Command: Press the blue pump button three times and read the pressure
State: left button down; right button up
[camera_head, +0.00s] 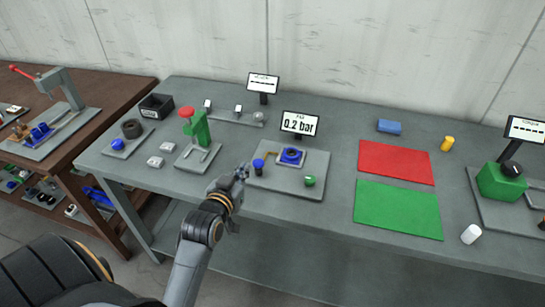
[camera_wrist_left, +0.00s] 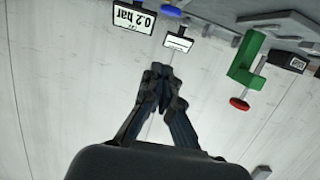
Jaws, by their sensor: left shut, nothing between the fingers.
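The blue pump button (camera_head: 258,163) stands on a grey plate (camera_head: 277,180) on the bench, with a blue ring-shaped part (camera_head: 291,155) and a green knob (camera_head: 309,181) beside it. The pressure display (camera_head: 300,124) behind the plate reads 0.2 bar; it shows upside down in the left wrist view (camera_wrist_left: 133,18). My left gripper (camera_head: 242,172) is shut and empty, just left of the blue button in the head view and apart from it there. In the left wrist view its fingertips (camera_wrist_left: 160,76) are together, with a blue part near the top edge. My right gripper is not in view.
Left on the bench are a green press with a red knob (camera_head: 186,113) and a black box (camera_head: 156,106). Right of the plate lie a red mat (camera_head: 396,162) and a green mat (camera_head: 398,209).

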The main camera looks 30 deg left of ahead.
pick_arm(q)
jog(key=p, duration=0.2)
send_over(258, 163)
jog(key=s, duration=0.3)
notch_tip(258, 163, down, 2)
jog(key=f, duration=0.2)
jog(key=w+f, duration=0.1)
jog(key=shift+d+f+p, duration=0.15)
jog(key=shift+d+p, duration=0.1)
jog(key=shift+p, duration=0.15)
jog(key=shift+f, duration=0.55)
